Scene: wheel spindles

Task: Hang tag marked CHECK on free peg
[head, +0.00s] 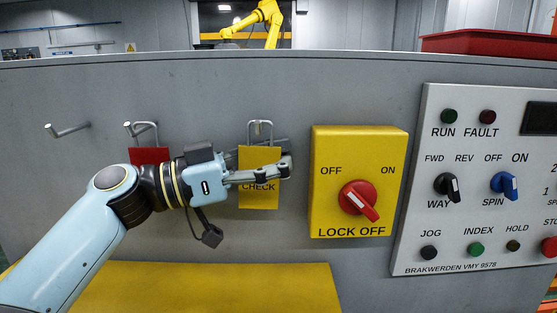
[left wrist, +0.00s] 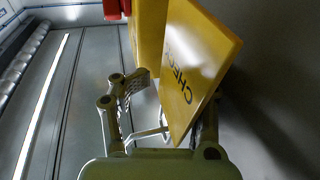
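The yellow tag marked CHECK (head: 259,200) hangs by a wire loop at the right peg (head: 259,127). In the left wrist view the tag (left wrist: 197,62) stands tilted, close to the right-hand finger. My left gripper (head: 284,163) reaches across the tag from the left, with one finger in front of it and the other seemingly behind. It looks open, with a gap at the left-hand finger in the left wrist view (left wrist: 165,115). The left peg (head: 68,130) is bare. A red tag (head: 148,155) hangs on the middle peg (head: 141,128), partly hidden by my wrist. My right gripper is out of view.
A yellow LOCK OFF box (head: 325,215) with a red knob (head: 358,198) stands just right of the tag. The control panel (head: 440,205) is farther right. A yellow surface (head: 220,290) lies below. The wall around the left peg is clear.

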